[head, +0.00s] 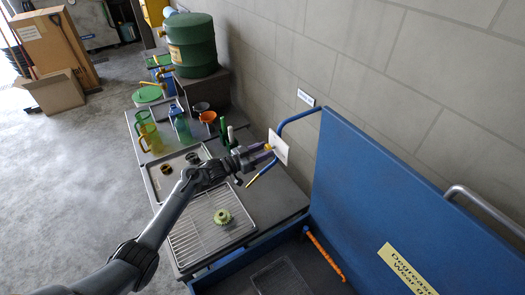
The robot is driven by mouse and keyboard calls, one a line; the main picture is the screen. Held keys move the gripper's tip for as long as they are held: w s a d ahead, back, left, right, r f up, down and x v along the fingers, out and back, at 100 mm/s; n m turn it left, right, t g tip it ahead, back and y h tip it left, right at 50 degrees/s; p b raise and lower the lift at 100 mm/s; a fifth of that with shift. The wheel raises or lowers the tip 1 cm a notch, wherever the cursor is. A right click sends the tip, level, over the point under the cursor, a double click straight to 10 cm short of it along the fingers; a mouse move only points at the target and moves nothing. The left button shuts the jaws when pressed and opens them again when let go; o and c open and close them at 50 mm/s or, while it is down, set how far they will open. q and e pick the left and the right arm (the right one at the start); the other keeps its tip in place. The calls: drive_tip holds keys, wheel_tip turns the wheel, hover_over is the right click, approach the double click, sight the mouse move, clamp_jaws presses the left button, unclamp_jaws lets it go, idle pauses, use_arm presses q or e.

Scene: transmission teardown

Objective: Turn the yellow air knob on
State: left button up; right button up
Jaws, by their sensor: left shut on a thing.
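The yellow air knob (268,147) is a small yellow spot in front of a pale square plate (279,146) by the grey block wall. My left gripper (265,153) reaches across the bench from the lower left and is shut on the knob. The fingers hide most of the knob, so its turned position cannot be read. My right gripper is out of view.
A blue parts washer (400,180) with a raised lid stands at the right. A blue hose (299,116) curves beside the plate.

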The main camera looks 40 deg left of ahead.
use_arm(q)
drive_tip(key=n+p, duration=0.2)
drive_tip(key=n, duration=0.1)
drive_tip(key=shift+a+r, duration=0.1)
drive_tip(key=shift+r, duration=0.05)
drive_tip(key=n+p, duration=0.3)
drive_tip(key=n, duration=0.3)
drive_tip(key=n+p, duration=0.2)
drive_tip(key=n, duration=0.2)
drive_tip(key=shift+w+a, duration=0.1)
drive_tip(key=shift+f+n+p, duration=0.15)
drive_tip(key=shift+n+p, duration=0.1)
drive_tip(key=shift+n, duration=0.8)
drive_tip(key=shift+f+n+p, duration=0.15)
drive_tip(key=shift+n+p, duration=0.1)
drive_tip(key=shift+n, duration=0.8)
drive_tip(key=o, duration=1)
drive_tip(key=shift+o, duration=0.2)
